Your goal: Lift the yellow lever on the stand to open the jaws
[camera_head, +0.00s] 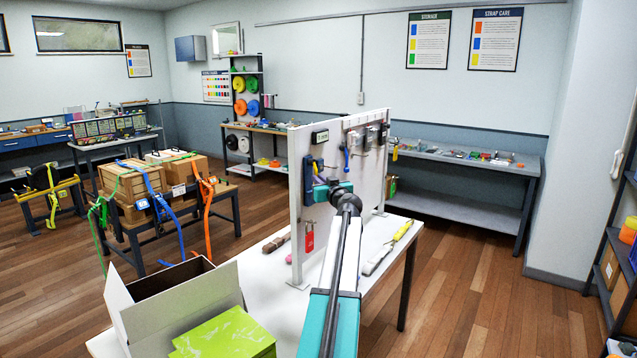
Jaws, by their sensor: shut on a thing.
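A white upright panel (297,205) stands on the white table. A dark blue fitting (308,180) is mounted near its left edge, with a red tag (307,237) below it. My gripper (322,188) is at this fitting, at the end of my teal and white arm. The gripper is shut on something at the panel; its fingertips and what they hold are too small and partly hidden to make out. I cannot clearly pick out a yellow lever or the jaws there.
An open white box (150,318) and a green box (225,335) are at the near left of the table. Strapped cartons (130,185) stand on a bench to the left, with a small stand with yellow straps (50,190) beyond.

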